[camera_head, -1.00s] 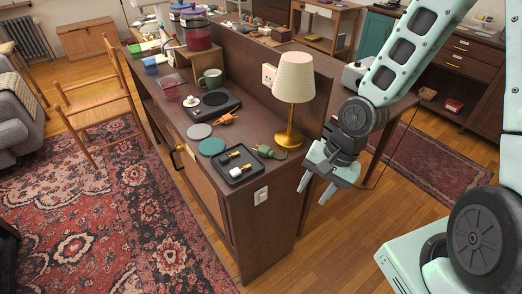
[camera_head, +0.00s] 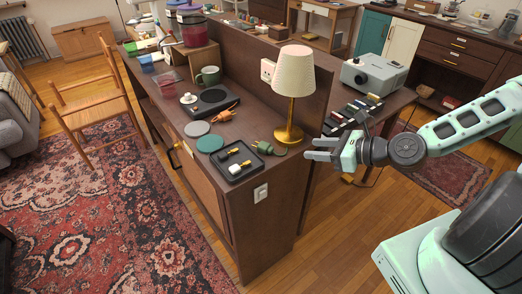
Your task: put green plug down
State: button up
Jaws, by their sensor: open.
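The green plug (camera_head: 263,147) lies on the dark wooden cabinet top (camera_head: 180,105), between the black tray and the brass lamp base. My gripper (camera_head: 309,148) is open and points left, with nothing between its fingers. In the picture its fingertips are just right of the lamp base and the green plug, near the cabinet's right edge. They are apart from the plug. How far the fingers are above or in front of the cabinet is hard to tell.
The lamp (camera_head: 292,85) stands beside the plug. The black tray (camera_head: 236,178) holds a black plug and a white plug. A green disc (camera_head: 210,144), a grey disc (camera_head: 197,128) and an orange plug (camera_head: 224,115) lie behind. A projector (camera_head: 374,75) stands at the right.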

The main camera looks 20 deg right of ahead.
jog(key=w+a+f+b, duration=0.1)
jog(key=f+b, duration=0.1)
jog(key=b, duration=0.1)
send_near(266, 145)
jog(key=x, duration=0.3)
jog(key=shift+x, duration=2.75)
jog(key=shift+f, duration=0.1)
jog(key=shift+c, duration=0.3)
jog(key=c, duration=0.8)
